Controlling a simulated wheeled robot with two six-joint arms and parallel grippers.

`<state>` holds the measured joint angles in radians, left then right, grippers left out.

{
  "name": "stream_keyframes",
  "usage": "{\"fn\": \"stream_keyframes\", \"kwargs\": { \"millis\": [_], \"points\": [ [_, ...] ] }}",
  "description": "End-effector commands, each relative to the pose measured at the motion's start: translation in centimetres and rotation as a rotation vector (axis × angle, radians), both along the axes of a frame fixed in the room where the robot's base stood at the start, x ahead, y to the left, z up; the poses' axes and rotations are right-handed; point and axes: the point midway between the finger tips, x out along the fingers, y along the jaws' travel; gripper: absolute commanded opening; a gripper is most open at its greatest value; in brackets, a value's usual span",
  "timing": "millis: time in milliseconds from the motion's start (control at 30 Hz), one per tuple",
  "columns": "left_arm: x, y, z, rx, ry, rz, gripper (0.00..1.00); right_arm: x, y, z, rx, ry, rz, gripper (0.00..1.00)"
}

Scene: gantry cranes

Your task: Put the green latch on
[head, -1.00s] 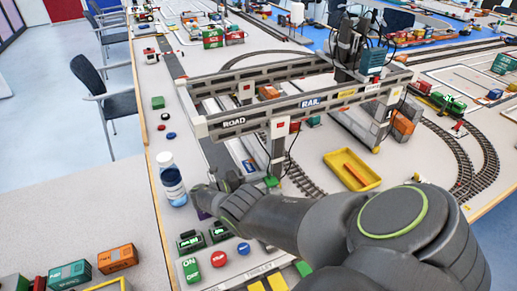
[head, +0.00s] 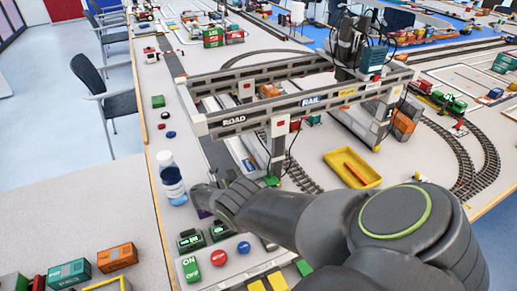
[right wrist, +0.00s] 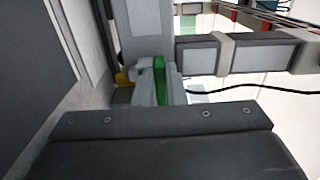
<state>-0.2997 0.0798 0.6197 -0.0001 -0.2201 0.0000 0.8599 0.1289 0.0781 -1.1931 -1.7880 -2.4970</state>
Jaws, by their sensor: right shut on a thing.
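In the right wrist view, a narrow green piece (right wrist: 160,80), which I take for the green latch, stands upright between light grey parts just beyond the dark gripper body. My right gripper (right wrist: 155,92) is shut on it, though the contact is partly hidden. In the head view my right arm comes in from the right, and its gripper (head: 208,198) is low beside the crane's near leg (head: 278,148). My own wrist hides most of the fingers and what they hold there. My left gripper does not show.
A gantry crane with ROAD and RAIL beams (head: 300,103) stands above the gripper. A bottle (head: 172,183) stands close on its left. A green ON button (head: 191,268) and a red button (head: 218,257) lie in front. A yellow tray (head: 352,168) is to the right.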

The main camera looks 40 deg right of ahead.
Motion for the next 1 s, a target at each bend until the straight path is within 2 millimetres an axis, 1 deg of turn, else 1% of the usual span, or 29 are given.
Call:
{"fn": "stream_keyframes", "kwargs": {
  "millis": [133,167,300,333,833,1000],
  "points": [
    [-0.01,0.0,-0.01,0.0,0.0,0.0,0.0,0.0,0.05,-0.07,0.003,0.001,0.002,0.0],
    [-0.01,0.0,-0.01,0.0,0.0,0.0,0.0,0.0,0.05,-0.08,0.003,0.001,0.002,0.13],
    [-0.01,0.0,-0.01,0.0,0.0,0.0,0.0,-0.02,0.05,-0.09,0.003,0.001,0.001,0.32],
    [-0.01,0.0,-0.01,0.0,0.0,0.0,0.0,-0.03,0.05,-0.1,0.003,0.001,0.001,0.33],
    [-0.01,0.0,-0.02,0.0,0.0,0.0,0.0,-0.17,0.1,-0.38,0.008,0.005,0.001,0.33],
    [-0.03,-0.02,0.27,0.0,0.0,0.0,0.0,-0.4,-0.05,-0.32,0.009,0.006,0.0,0.33]
  ]
}}
